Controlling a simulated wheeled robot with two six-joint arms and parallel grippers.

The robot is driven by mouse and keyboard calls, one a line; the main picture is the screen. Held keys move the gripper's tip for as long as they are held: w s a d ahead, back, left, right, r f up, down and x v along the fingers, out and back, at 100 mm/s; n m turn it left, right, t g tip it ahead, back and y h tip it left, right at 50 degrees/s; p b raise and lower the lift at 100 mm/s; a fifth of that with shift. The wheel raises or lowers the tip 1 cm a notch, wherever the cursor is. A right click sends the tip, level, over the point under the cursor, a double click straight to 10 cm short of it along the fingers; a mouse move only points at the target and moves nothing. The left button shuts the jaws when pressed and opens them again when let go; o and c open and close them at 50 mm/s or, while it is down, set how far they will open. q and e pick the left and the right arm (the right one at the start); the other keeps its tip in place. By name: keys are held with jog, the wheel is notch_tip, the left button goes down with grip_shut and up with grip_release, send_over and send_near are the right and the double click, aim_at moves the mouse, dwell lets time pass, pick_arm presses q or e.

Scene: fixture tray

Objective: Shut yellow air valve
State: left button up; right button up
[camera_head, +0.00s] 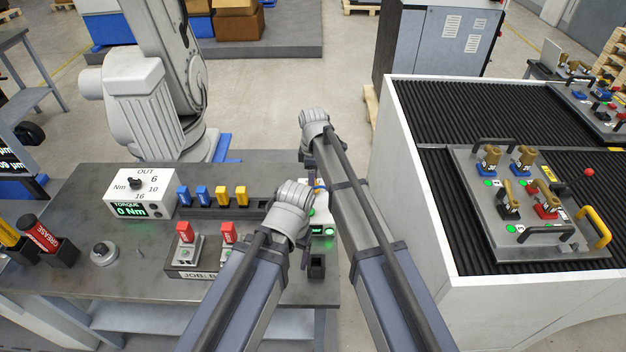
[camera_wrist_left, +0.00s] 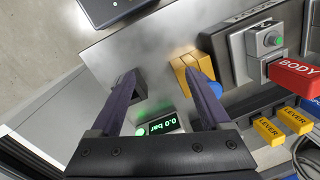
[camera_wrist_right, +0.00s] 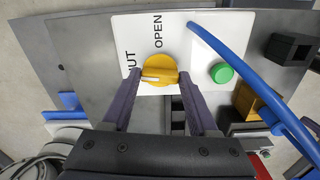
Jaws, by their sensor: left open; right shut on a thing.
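The yellow air valve knob (camera_wrist_right: 157,70) sits on a white plate (camera_wrist_right: 135,32) lettered "OPEN" and, partly hidden, "UT". Its white mark is on the left side, toward "UT" and away from "OPEN". My right gripper (camera_wrist_right: 159,88) is shut on the knob, a finger at each side. In the head view my right gripper (camera_head: 312,165) reaches down at the bench's right end, where the knob cannot be made out. My left gripper (camera_wrist_left: 163,80) is open and empty over the bench, near a green-lit display (camera_wrist_left: 160,127) reading 0.0 bar.
A blue hose (camera_wrist_right: 235,62) curves past the plate beside a green button (camera_wrist_right: 221,72). A yellow block (camera_wrist_left: 184,66) is close to my left finger. Yellow and blue levers (camera_head: 222,194) stand in a rack. A torque box (camera_head: 140,192) and red-tagged fixtures (camera_head: 186,233) occupy the bench.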

jog(key=shift+n, duration=0.7)
jog(key=o, duration=1.4)
jog(key=shift+r, duration=0.1)
notch_tip(320, 180, up, 8)
jog(key=p, duration=0.8)
jog(key=shift+f, duration=0.3)
